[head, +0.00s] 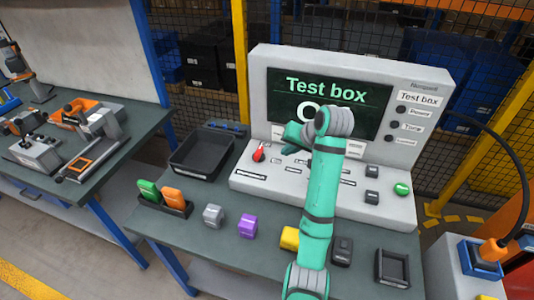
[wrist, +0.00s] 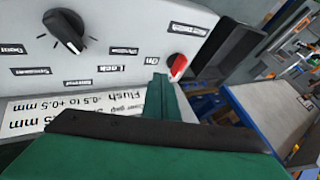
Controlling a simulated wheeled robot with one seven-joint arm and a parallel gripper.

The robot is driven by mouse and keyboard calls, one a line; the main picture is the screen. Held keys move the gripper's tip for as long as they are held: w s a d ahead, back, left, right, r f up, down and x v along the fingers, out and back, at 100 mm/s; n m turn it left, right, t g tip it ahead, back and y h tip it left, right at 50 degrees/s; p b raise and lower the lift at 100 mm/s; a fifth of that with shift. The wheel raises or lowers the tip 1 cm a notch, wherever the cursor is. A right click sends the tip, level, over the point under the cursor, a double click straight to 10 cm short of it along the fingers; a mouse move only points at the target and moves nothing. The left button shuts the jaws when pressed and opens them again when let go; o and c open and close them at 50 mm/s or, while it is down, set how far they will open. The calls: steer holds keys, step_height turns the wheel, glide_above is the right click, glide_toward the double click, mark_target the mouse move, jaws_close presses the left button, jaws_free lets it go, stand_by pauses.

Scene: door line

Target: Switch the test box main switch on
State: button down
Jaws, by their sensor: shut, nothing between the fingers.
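The test box (head: 390,75) stands on the bench with a screen reading "Test box"; a second line starting with "O" is partly hidden by my arm. A red switch (head: 259,153) sits at the left of its sloped panel. In the wrist view the red switch (wrist: 177,66) shows as a tilted lever with small labels around it, upside down. My gripper (head: 285,147) is shut and empty, just right of the red switch in the head view. In the wrist view its fingertips (wrist: 159,78) lie close beside the switch; I cannot tell if they touch.
A black knob (wrist: 66,32) is on the same panel. A green button (head: 402,189) is at the panel's right. A black tray (head: 200,150) stands left of the box. Grey, purple (head: 247,226) and yellow blocks sit in front. A cable runs at the right.

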glide_toward(261, 158)
steer(key=d+f, duration=0.2)
steer(key=f, duration=0.1)
steer(key=shift+w+d+f, duration=0.2)
steer(key=shift+w+f, duration=0.15)
steer(key=shift+w, duration=0.05)
steer(key=shift+w+a, duration=0.25)
steer(key=shift+a, duration=0.3)
steer(key=shift+w+a, duration=0.2)
steer(key=shift+a, duration=0.35)
steer(key=shift+w+a+f, duration=0.1)
steer(key=shift+w+a, duration=0.15)
steer(key=shift+a, duration=0.6)
steer(key=shift+w+a, duration=0.1)
